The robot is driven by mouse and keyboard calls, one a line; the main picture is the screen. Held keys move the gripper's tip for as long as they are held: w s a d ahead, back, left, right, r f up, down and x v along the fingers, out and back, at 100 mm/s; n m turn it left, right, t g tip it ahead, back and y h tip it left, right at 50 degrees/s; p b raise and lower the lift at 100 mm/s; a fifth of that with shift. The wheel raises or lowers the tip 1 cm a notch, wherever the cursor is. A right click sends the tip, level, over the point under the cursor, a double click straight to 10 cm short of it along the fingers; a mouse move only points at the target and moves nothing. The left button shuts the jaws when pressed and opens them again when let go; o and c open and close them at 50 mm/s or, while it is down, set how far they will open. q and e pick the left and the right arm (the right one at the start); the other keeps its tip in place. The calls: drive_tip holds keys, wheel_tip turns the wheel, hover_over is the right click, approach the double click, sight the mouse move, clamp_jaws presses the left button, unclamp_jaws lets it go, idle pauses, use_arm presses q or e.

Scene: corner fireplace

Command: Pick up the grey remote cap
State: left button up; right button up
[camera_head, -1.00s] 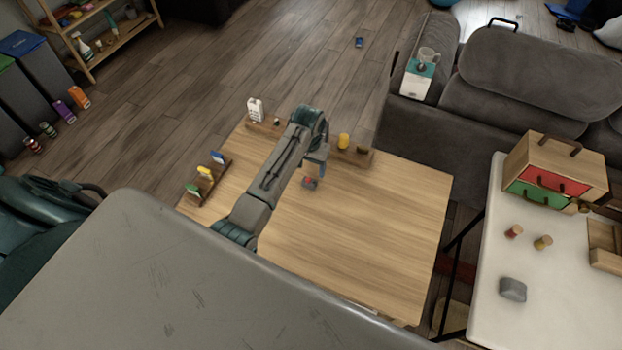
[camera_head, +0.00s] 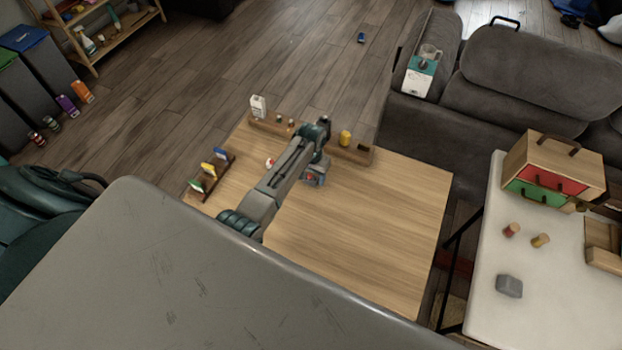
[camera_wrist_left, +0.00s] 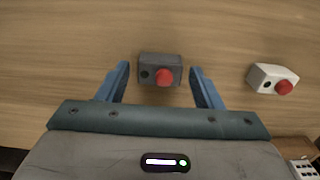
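The grey remote cap (camera_wrist_left: 148,61), a small dark grey box with a red button and a dark round spot, lies on the wooden table in the left wrist view. My left gripper (camera_wrist_left: 159,70) is open, with one blue finger on each side of the cap and a gap on both sides. I cannot tell how far the fingertips are above the table. My right gripper is not in view.
A white remote (camera_wrist_left: 268,76) with a red button lies to the right of the cap in the wrist view. Wooden racks with small items stand along the table's far edge (camera_head: 350,153) and left edge (camera_head: 213,178). The right part of the wooden table (camera_head: 390,225) is clear.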

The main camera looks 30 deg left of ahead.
use_arm(q)
drive_tip(key=c, duration=0.7)
drive_tip(key=shift+r, duration=0.15)
